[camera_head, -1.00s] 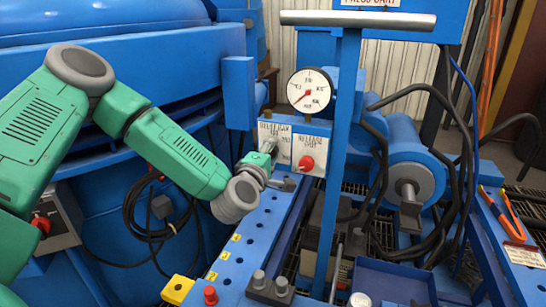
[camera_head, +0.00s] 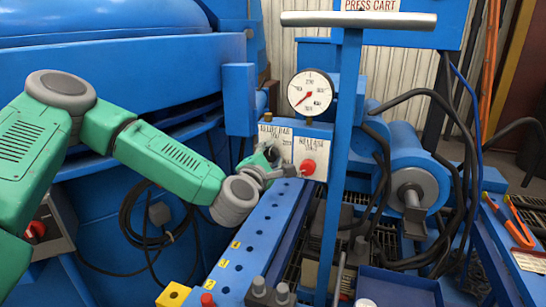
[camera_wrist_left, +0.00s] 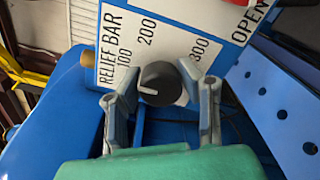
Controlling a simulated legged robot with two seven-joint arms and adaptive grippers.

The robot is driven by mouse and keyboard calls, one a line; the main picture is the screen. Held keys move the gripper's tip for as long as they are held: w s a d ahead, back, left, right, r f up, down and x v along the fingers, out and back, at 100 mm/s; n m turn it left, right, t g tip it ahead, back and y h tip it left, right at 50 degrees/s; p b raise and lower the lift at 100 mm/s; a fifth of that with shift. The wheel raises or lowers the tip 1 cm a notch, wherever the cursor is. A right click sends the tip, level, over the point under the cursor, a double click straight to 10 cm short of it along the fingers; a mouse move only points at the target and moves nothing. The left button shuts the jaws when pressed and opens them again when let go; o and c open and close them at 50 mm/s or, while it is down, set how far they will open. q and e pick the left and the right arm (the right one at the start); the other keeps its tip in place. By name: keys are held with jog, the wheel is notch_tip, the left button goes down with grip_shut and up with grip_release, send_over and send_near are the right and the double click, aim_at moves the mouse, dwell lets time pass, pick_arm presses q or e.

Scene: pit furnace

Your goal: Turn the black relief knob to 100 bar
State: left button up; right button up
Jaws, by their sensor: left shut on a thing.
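The black relief knob (camera_wrist_left: 160,84) sits below a white plate (camera_wrist_left: 165,38) marked RELIEF BAR with 100, 200 and 300. A light pointer line on the knob points to the left in the left wrist view. My left gripper (camera_wrist_left: 160,92) has its two grey fingers on either side of the knob and is shut on it. In the head view my left gripper (camera_head: 274,168) reaches the panel from the left and hides the knob. My right gripper is not in view.
A red knob (camera_head: 308,167) is right of the relief knob on the panel. A gauge (camera_head: 310,92) stands above the panel. A blue post (camera_head: 339,170) rises to the right, and a perforated blue rail (camera_head: 250,237) runs below.

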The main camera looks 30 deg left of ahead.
pick_arm(q)
jog(key=shift+s+f, duration=0.15)
jog(key=shift+f, duration=0.35)
jog(key=o, duration=1.2)
jog(key=shift+a+r, duration=0.1)
jog(key=shift+r, duration=0.05)
jog(key=shift+s+r, duration=0.1)
jog(key=shift+s, duration=0.3)
jog(key=v, duration=1.1)
